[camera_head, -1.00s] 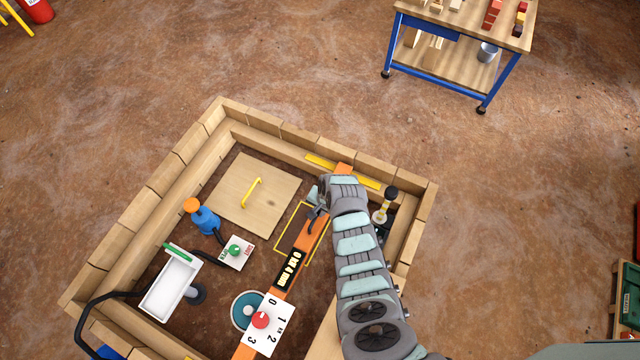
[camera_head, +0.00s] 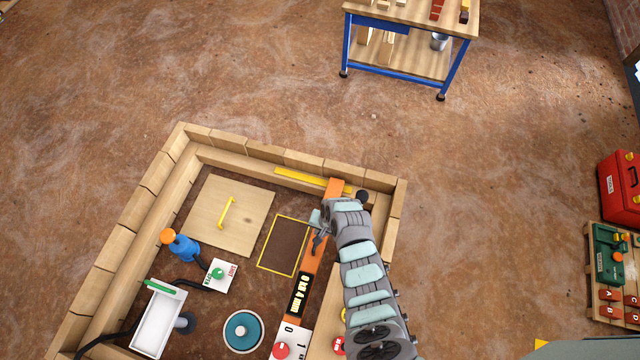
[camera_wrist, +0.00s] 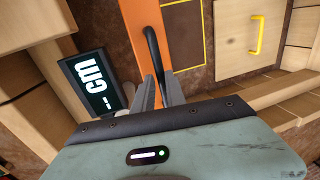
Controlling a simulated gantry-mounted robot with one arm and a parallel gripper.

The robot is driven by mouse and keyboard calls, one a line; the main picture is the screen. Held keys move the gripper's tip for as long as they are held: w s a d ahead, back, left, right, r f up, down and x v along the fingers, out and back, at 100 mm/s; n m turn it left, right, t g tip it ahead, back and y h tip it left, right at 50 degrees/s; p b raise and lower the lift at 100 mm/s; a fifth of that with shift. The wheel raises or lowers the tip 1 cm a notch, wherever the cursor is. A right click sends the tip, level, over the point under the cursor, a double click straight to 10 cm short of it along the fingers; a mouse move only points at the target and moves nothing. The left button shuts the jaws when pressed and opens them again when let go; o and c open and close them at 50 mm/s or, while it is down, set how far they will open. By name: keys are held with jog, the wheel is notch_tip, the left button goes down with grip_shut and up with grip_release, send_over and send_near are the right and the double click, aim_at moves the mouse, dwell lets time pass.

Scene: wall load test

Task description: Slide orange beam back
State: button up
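The orange beam (camera_head: 313,255) lies across the timber-walled pit, its far end on the far wall beside a yellow strip (camera_head: 285,175). It lies just right of the yellow-outlined dark rectangle (camera_head: 284,245), which is fully visible. My gripper (camera_head: 318,232) is low over the beam at its black handle. In the wrist view, the black handle (camera_wrist: 152,48) stands along the orange beam (camera_wrist: 182,35), and its near end is between my gripper's fingers (camera_wrist: 160,82), which look closed on it. The contact itself is partly hidden.
A white dial panel with a red knob (camera_head: 281,350) sits at the beam's near end. Left are a wooden lid with yellow handle (camera_head: 227,212), a blue bottle (camera_head: 182,247), a green-knob switch (camera_head: 218,273) and a white tray (camera_head: 158,318). A black post top (camera_head: 362,197) stands right.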

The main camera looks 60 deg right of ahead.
jog(key=o, duration=0.4)
jog(key=shift+s, duration=0.2)
jog(key=shift+c, duration=0.2)
notch_tip(320, 180, up, 11)
jog(key=s, duration=0.2)
jog(key=shift+d+f, duration=0.15)
jog(key=shift+f, duration=0.05)
dwell(0.5)
